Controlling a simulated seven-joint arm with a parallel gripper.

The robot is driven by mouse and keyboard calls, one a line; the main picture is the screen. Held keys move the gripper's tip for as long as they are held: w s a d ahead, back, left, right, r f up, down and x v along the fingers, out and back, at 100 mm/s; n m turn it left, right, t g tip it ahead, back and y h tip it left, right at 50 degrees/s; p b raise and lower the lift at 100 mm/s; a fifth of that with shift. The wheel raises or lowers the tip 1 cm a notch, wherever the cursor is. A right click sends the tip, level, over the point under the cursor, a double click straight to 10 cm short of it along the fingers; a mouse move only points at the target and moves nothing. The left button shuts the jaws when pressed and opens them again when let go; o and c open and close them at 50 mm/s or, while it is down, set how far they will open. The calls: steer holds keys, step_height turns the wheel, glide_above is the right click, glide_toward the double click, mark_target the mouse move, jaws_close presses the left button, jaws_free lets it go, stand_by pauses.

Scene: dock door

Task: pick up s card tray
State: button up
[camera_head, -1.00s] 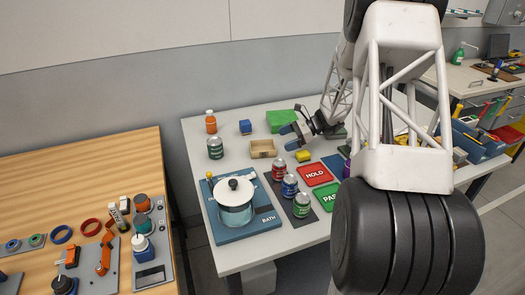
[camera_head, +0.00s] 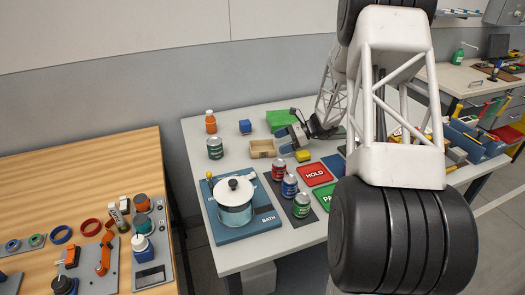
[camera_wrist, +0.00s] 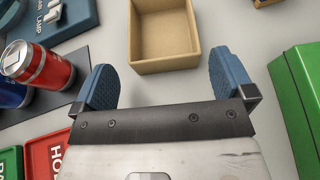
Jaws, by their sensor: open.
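The card tray is a small open brown box (camera_head: 263,154) on the white table, left of my gripper in the head view. In the wrist view the card tray (camera_wrist: 166,65) is at the top centre, and its inside looks empty. My gripper (camera_head: 291,141) is open, with nothing between its blue fingers. In the wrist view the gripper (camera_wrist: 162,66) has its fingers spread either side of the tray's near end. I cannot tell how far above the table the fingers are.
A green box (camera_wrist: 302,90) lies right of the gripper in the wrist view. A red can (camera_wrist: 36,65) stands to the left. In the head view a yellow block (camera_head: 303,156) is near the gripper, and a pot (camera_head: 235,208) stands in front.

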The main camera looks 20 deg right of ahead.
mark_target(269, 145)
steer(key=shift+x, duration=2.6)
steer(key=shift+w+r, duration=0.15)
steer(key=c, duration=0.7)
steer(key=shift+r, duration=0.1)
steer(key=shift+c, duration=0.2)
step_height(269, 145, up, 10)
